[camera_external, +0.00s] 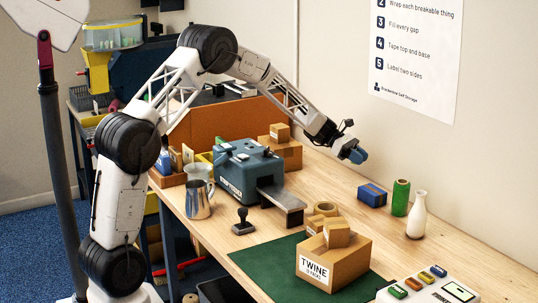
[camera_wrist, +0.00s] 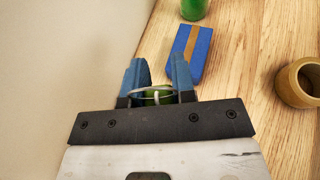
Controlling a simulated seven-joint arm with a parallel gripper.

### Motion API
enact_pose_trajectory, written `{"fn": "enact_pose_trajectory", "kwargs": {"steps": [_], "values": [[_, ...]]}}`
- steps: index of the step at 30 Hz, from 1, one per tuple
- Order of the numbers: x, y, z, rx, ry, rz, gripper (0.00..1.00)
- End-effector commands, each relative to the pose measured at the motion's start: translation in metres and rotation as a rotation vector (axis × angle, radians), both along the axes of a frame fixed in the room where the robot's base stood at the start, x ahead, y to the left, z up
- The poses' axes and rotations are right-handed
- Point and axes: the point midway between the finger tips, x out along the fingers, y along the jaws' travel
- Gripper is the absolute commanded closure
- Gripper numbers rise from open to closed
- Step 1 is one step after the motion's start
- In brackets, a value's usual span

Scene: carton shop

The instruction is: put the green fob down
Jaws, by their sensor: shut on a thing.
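My gripper (camera_external: 352,152) is raised above the back of the table, near the wall. In the wrist view its two blue fingers (camera_wrist: 160,85) are closed around a green fob (camera_wrist: 151,99) with a pale ring. The fob sits low between the fingers, partly hidden by the dark gripper body. I cannot make the fob out in the external view. Bare wood shows beyond the fingers in the wrist view.
A blue box (camera_external: 371,195), a green cylinder (camera_external: 400,197) and a white bottle (camera_external: 417,215) stand at the back right. A tape roll (camera_wrist: 299,83) and cartons on a green mat (camera_external: 262,262) are nearer. A white panel (camera_external: 455,292) holds several coloured pieces.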

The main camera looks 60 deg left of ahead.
Motion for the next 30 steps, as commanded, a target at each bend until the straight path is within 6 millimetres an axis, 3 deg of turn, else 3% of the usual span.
{"fn": "enact_pose_trajectory", "kwargs": {"steps": [5, 18, 30], "values": [[0.0, 0.0, -0.006, -0.001, 0.002, 0.001, 0.98], [0.0, 0.0, -0.058, 0.0, 0.002, 0.001, 0.98], [0.0, 0.0, -0.063, 0.0, 0.001, 0.0, 0.98]]}}
